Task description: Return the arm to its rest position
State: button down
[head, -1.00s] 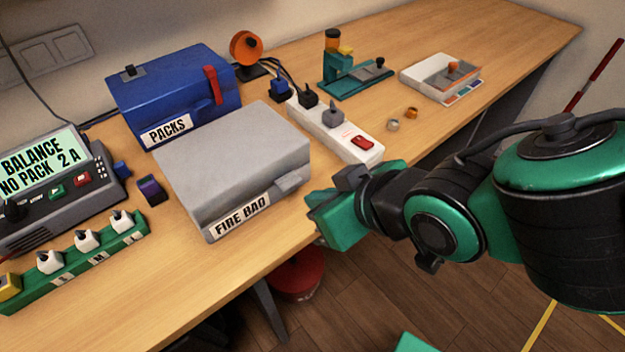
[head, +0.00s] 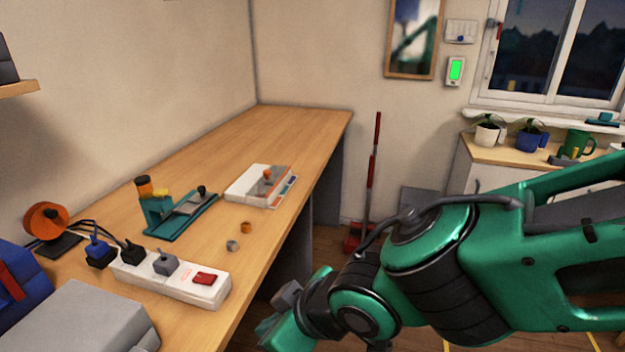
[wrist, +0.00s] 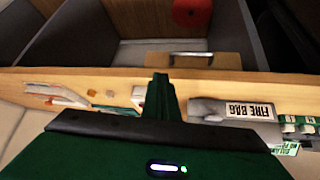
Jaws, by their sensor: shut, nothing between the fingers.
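My green and black arm reaches in from the right in the head view. My gripper (head: 275,335) is low at the bottom edge there, in front of the bench, and its fingertips are hard to make out. In the wrist view my gripper (wrist: 160,85) shows its green fingers together with nothing between them. Beyond them lies the front edge of the wooden bench (wrist: 75,74). My gripper appears apart from all objects on the bench.
On the bench (head: 290,130) are a white power strip (head: 190,287) with a red switch, a teal tool (head: 180,215), a white box (head: 245,184), two small rings and the grey fire bag box (head: 85,320). A red-handled broom (head: 372,180) leans by the wall.

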jog(key=w+d+m+t+h, duration=0.1)
jog(key=w+d+m+h, duration=0.2)
jog(key=d, duration=0.5)
jog(key=w+d+m+h, duration=0.1)
jog(key=w+d+m, duration=0.1)
jog(key=w+d, duration=0.5)
jog(key=d+m+g+h, duration=0.1)
jog(key=d+m+h, duration=0.3)
jog(key=d, duration=1.3)
jog(key=s+d+r+m+g+y, duration=0.1)
jog(key=s+d+m+g, duration=0.3)
jog(key=s+d+m, duration=0.5)
jog(key=s+d+r, duration=0.1)
jog(key=s+d, duration=0.5)
jog(key=d, duration=0.1)
jog(key=shift+m+y, duration=0.3)
jog(key=shift+y, duration=0.1)
jog(key=shift+a, duration=0.1)
